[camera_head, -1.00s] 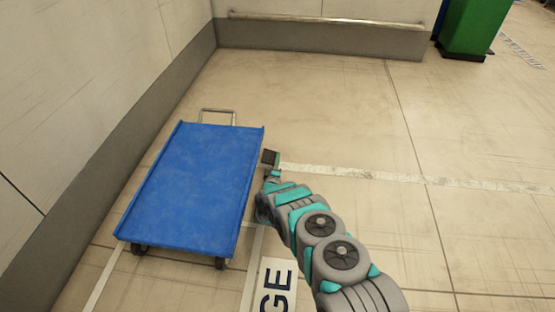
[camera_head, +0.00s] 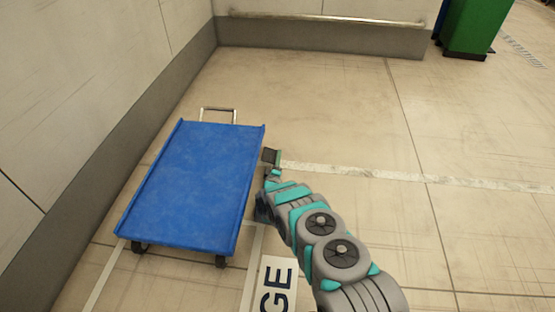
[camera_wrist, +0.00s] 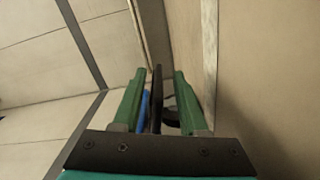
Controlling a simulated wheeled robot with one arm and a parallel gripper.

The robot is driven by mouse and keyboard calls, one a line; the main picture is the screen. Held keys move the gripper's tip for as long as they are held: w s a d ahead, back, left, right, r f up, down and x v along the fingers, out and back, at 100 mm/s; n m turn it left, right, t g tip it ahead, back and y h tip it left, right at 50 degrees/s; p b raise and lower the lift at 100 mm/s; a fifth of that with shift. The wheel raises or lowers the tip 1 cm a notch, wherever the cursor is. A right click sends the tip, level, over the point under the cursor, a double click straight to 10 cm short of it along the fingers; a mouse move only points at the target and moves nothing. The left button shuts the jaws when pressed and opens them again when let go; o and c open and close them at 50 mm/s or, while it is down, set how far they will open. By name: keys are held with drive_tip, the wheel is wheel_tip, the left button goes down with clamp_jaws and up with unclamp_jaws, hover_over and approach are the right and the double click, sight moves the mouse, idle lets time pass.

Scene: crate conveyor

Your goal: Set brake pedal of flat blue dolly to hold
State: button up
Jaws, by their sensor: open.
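The flat blue dolly (camera_head: 190,185) stands on the floor at the left in the head view, its metal handle at the far end. My arm reaches to its right long side, where the end of the arm is partly hidden. In the wrist view my gripper (camera_wrist: 160,74) is open, with its two green fingers apart. A thin dark upright bar (camera_wrist: 157,98) shows between the fingers, and a strip of the blue dolly (camera_wrist: 143,108) lies just left of it. A dark rounded part shows right of the bar. I cannot tell which of these is the brake pedal, or whether anything touches the fingers.
A wall with a grey base strip (camera_head: 120,160) runs close along the dolly's left side. A metal rail (camera_head: 325,20) runs along the back wall. A green bin (camera_head: 468,28) stands at the back right. The floor to the right is clear.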

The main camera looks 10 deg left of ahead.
drive_tip(key=shift+s, duration=0.1)
drive_tip(key=shift+s+a+p, duration=0.1)
drive_tip(key=shift+s+p, duration=0.5)
drive_tip(key=shift+s, duration=3.25)
